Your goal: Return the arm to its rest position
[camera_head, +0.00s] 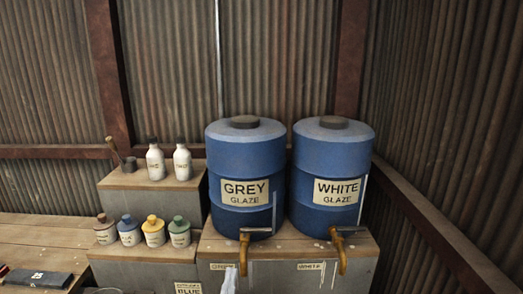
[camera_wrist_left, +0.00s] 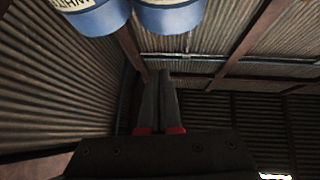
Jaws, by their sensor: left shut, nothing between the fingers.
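My left gripper (camera_wrist_left: 162,74) shows in the wrist view as two dark fingers with red at their bases. The fingers lie together with nothing between them. They are apart from the two blue barrels, which show upside down at the top of that view. I cannot clearly make out this gripper in the head view. A pale narrow shape (camera_head: 229,281) stands at the bottom edge there, and I cannot tell what it is. My right gripper is not in view.
The grey glaze barrel (camera_head: 245,160) and white glaze barrel (camera_head: 333,150) stand on a block with brass taps (camera_head: 341,252). Two white bottles (camera_head: 156,162) and several small jars (camera_head: 153,232) stand left. A dark flat object (camera_head: 38,280) lies on the wooden bench (camera_head: 50,236). Corrugated walls enclose the area.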

